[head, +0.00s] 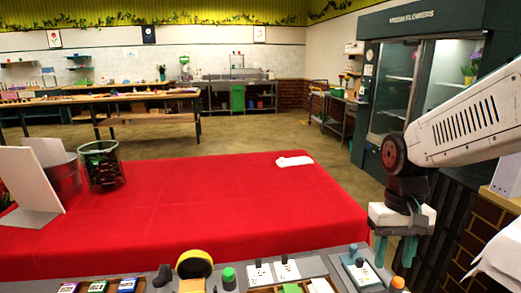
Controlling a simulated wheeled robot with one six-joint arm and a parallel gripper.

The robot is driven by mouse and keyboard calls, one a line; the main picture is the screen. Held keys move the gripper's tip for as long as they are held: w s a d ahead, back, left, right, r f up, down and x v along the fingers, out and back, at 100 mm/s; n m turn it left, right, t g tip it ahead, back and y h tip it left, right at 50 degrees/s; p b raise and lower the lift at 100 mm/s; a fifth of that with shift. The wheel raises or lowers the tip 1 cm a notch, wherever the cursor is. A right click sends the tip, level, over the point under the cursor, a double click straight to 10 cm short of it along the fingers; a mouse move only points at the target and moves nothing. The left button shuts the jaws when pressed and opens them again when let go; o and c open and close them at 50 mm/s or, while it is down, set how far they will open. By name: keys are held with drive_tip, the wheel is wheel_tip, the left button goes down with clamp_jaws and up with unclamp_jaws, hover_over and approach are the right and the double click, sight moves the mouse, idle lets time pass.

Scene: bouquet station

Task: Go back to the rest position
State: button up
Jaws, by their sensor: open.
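My gripper (393,248) hangs at the right of the head view, pointing down. Its two teal-green fingers are apart and nothing shows between them. It is beside the right edge of the red-covered table (230,200), above the right end of the grey front counter (240,268). My white arm reaches in from the right edge of the view.
A glass vase (101,165), a metal bucket (66,180) and a white panel (32,180) stand at the table's left. A white cloth-like item (294,161) lies at its far edge. A flower cooler (410,85) stands behind my arm. The table's middle is clear.

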drive_tip(key=s+r+t, duration=0.1)
drive_tip(key=s+r, duration=0.2)
drive_tip(key=s, duration=0.4)
drive_tip(key=s+r+t, duration=0.2)
drive_tip(key=s+r, duration=0.1)
drive_tip(key=s, duration=0.5)
drive_tip(key=shift+a+r, duration=0.1)
idle(2.5)
